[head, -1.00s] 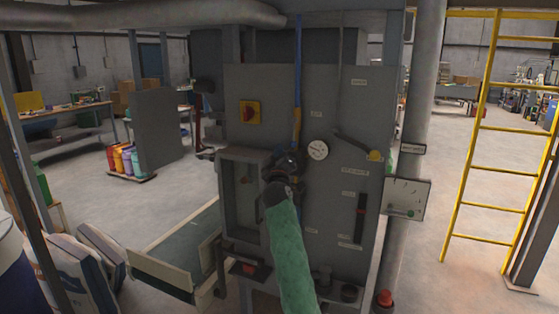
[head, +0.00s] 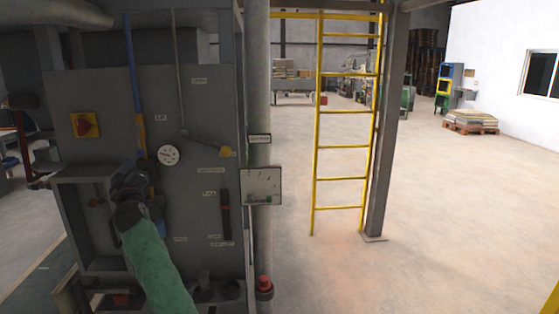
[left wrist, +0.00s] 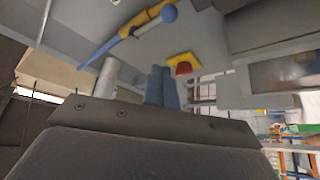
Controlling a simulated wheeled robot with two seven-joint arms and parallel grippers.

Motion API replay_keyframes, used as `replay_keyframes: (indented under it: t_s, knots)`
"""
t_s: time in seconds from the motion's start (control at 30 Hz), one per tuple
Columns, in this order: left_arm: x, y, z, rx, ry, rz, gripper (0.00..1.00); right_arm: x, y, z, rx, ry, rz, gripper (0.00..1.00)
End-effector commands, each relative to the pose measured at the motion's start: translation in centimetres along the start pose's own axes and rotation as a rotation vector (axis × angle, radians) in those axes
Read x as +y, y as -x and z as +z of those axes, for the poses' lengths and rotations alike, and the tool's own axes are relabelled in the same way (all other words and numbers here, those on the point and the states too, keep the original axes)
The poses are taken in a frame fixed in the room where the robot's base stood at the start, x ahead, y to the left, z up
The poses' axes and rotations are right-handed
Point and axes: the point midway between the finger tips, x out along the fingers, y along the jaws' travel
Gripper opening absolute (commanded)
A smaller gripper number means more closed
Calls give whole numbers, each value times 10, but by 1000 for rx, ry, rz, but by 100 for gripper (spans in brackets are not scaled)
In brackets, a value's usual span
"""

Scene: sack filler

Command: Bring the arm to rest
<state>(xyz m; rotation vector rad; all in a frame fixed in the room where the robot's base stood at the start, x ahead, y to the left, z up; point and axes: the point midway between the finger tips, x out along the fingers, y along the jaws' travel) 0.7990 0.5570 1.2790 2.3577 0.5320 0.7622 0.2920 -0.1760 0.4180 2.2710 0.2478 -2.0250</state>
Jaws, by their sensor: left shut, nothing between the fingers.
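My left arm, in a green sleeve, comes up from the bottom of the head view. Its gripper (head: 130,175) is in front of the grey sack filler cabinet (head: 195,110), near the open recess and left of the round dial (head: 168,155). The fingers are mostly hidden behind the wrist in the head view. In the left wrist view the two blue-grey fingers (left wrist: 161,87) are together with nothing between them. A red and yellow switch (left wrist: 183,64) shows beyond them. My right gripper is in neither view.
A blue and yellow lever (head: 137,95) hangs on the cabinet close to the left gripper. A yellow ladder (head: 345,147) stands farther right.

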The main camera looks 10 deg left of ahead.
Motion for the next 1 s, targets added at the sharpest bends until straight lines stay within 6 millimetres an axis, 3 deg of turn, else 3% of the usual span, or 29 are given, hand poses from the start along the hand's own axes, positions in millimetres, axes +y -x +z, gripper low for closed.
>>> replay_keyframes:
  t_s: [0.13, 0.2, 0.43, 0.57, 0.77, 1.0]
  knots:
    - [-4, 0, 19, -95, -36, -17, 0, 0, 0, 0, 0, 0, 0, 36]
    - [-7, 0, 40, -173, -59, -28, 0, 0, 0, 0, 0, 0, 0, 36]
    - [37, 3, 119, -414, -151, 26, 0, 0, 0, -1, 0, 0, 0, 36]
    - [50, 22, 173, -551, -228, 59, 0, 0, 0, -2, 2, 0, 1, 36]
    - [40, 79, 264, -764, -360, 92, 0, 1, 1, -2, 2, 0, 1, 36]
    - [-2, 178, 365, -1006, -509, 115, 0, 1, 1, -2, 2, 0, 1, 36]
